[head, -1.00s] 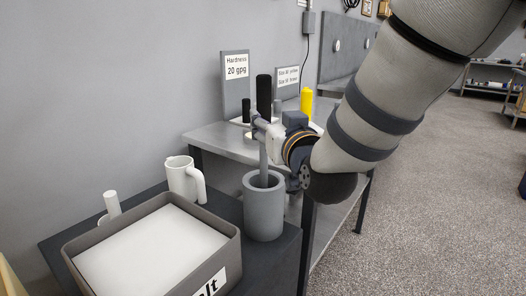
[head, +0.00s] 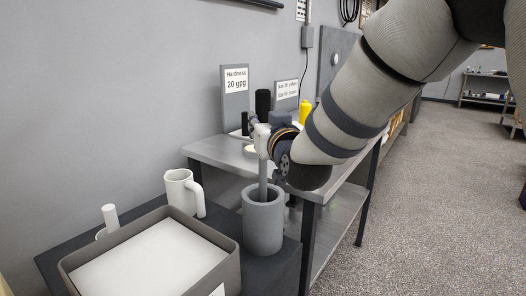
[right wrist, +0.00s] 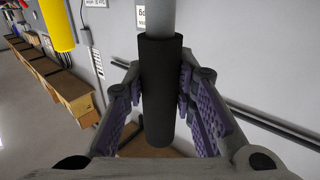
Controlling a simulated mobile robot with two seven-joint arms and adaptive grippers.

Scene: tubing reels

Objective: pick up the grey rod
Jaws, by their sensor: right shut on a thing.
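The grey rod (head: 263,173) stands upright in the head view, its lower end inside a grey cylindrical pot (head: 263,224). My right gripper (head: 262,140) is at the rod's upper part, above the pot rim. In the right wrist view the gripper (right wrist: 163,95) is shut on the rod, its purple ridged pads on either side of a dark section (right wrist: 160,80). The light grey length of the rod (right wrist: 161,14) runs on from that dark section to the picture's top edge. The rod's bottom is hidden in the pot. My left gripper is not in view.
An open grey bin (head: 228,262) of white material stands left of the pot, with a white mug (head: 183,191) behind it. A metal bench (head: 215,151) behind carries a yellow bottle (head: 305,111) and signs (head: 236,88). The floor at right is clear.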

